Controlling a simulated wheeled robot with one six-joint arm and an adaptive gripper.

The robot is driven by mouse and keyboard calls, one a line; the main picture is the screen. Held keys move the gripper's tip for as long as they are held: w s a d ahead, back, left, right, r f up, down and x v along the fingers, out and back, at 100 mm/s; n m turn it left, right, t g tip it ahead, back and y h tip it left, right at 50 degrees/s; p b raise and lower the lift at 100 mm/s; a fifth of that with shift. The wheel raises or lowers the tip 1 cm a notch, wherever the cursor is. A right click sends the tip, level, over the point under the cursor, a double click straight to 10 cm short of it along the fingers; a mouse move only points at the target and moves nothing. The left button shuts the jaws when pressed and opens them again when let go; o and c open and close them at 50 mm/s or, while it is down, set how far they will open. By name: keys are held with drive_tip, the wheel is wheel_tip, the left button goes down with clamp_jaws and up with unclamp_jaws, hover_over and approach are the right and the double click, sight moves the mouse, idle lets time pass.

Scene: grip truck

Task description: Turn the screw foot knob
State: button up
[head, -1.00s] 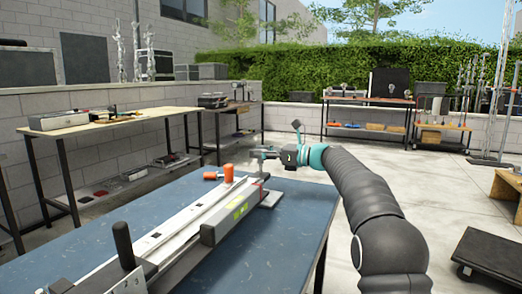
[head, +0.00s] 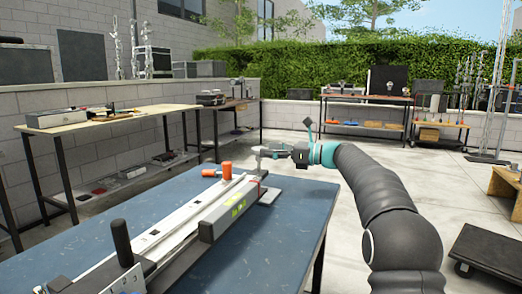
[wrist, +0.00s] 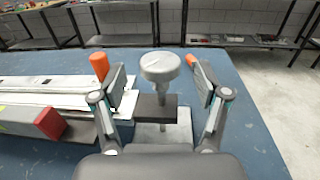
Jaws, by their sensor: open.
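The screw foot knob (wrist: 160,67) is a grey round knob on an upright stem, standing on a dark block over a grey foot plate (wrist: 165,136). In the wrist view it stands between the two fingers of my gripper (wrist: 160,82), which is open with a gap visible on both sides. In the head view my gripper (head: 268,152) is at the far end of the long silver rail device (head: 160,232), over the foot plate (head: 268,196). The knob itself is small and partly hidden by the fingers there.
The device lies on a blue worktable (head: 268,235). An orange handle (head: 227,170) stands beside the foot end. A black handle (head: 122,243) is at the near end. A wooden bench (head: 100,123) stands at the left, and a dark cart (head: 487,255) at the right.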

drive_tip(key=v, duration=0.8)
drive_tip(key=shift+s, duration=0.1)
idle(0.6)
drive_tip(key=s+f+n+h, duration=0.2)
drive_tip(key=s+n+h, duration=0.1)
drive_tip(key=s, duration=0.5)
drive_tip(key=s+f+n+h, duration=0.2)
drive_tip(key=s+n+h, duration=0.1)
drive_tip(key=s, duration=0.5)
drive_tip(key=s+f+n+h, duration=0.3)
drive_tip(key=s, duration=0.5)
drive_tip(key=shift+f, duration=0.1)
drive_tip(key=s+d+f+n+h, duration=0.4)
drive_tip(key=s+d+f+n, duration=0.1)
drive_tip(key=s, duration=0.6)
drive_tip(key=s+d+f+n+t+h, duration=0.1)
drive_tip(key=s+d+f+n+h, duration=0.3)
drive_tip(key=s+f, duration=0.5)
drive_tip(key=s+d+n, duration=0.2)
drive_tip(key=n, duration=0.1)
drive_tip(key=shift+s+f, duration=0.25)
drive_tip(key=shift+s, duration=0.05)
drive_tip(key=shift+d, duration=0.1)
